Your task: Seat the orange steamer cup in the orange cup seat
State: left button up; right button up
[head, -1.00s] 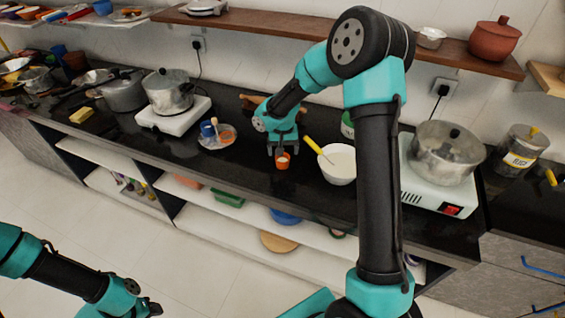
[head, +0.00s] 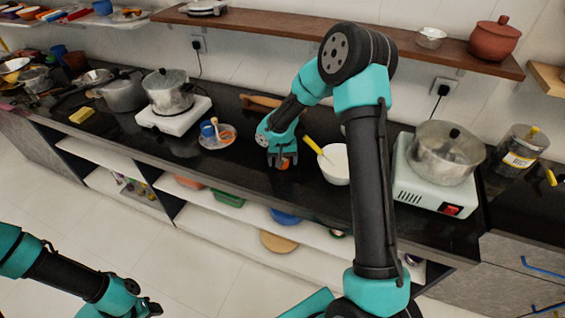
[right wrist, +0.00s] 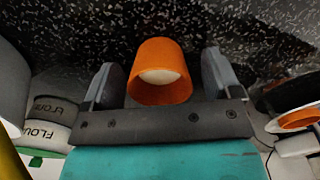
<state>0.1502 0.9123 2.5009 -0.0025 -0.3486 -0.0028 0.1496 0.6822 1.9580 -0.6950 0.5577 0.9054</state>
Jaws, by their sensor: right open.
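The orange steamer cup (head: 287,161) stands on the black counter, partly hidden by my right gripper (head: 283,163). An orange round piece (right wrist: 300,118), likely the orange cup seat, shows at the right edge of that view. The plate (head: 203,143) left of the gripper carries a blue cup and orange parts. My left gripper (head: 147,306) is low at the left, away from the counter; its jaws are unclear.
A white bowl (head: 336,167) with a yellow-handled utensil (head: 313,146) stands close right of my right gripper. A wooden rolling pin (head: 262,101) lies behind. Flour tins (right wrist: 50,118) show in the right wrist view. Pots on stoves stand left and right. The front counter strip is clear.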

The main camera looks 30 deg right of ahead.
jog(key=shift+c, duration=0.5)
jog(key=c, duration=0.9)
